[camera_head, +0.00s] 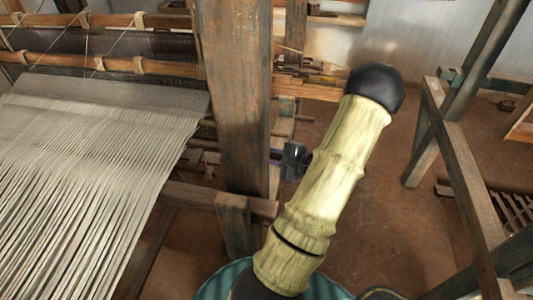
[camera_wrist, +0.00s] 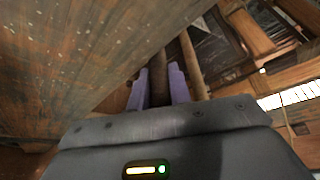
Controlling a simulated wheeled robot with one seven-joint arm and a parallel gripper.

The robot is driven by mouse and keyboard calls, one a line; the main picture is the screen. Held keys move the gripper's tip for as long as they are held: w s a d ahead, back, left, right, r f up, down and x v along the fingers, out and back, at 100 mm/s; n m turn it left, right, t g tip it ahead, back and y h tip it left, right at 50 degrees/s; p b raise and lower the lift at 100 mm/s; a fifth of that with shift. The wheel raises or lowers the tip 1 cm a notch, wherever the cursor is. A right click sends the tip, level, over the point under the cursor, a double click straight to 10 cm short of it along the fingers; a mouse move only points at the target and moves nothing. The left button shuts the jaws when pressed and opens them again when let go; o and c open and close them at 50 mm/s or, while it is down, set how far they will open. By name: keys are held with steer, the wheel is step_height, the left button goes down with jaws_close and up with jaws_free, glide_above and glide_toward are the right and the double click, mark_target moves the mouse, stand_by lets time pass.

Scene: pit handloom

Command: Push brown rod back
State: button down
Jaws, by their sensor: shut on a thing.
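The brown rod (camera_wrist: 158,68) shows in the wrist view as a dark round bar running away from the camera. My gripper (camera_wrist: 159,88) has its two purple fingers closed on either side of this rod. The far end of the rod is lost among the dark loom parts. In the head view my arm hangs over the floor to the right of the post.
A thick wooden post (camera_head: 233,95) stands close to the left of my arm. Left of it, pale warp threads (camera_head: 75,165) stretch under bamboo bars. A second, lighter rod (camera_wrist: 192,62) runs beside the held one. A wooden frame (camera_head: 455,150) stands at right, with open floor between.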

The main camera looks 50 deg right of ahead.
steer(key=shift+a+f, duration=0.1)
steer(key=shift+a, duration=0.1)
steer(key=c, duration=1.3)
jaws_free()
steer(key=shift+s+a, duration=0.1)
steer(key=shift+s, duration=0.05)
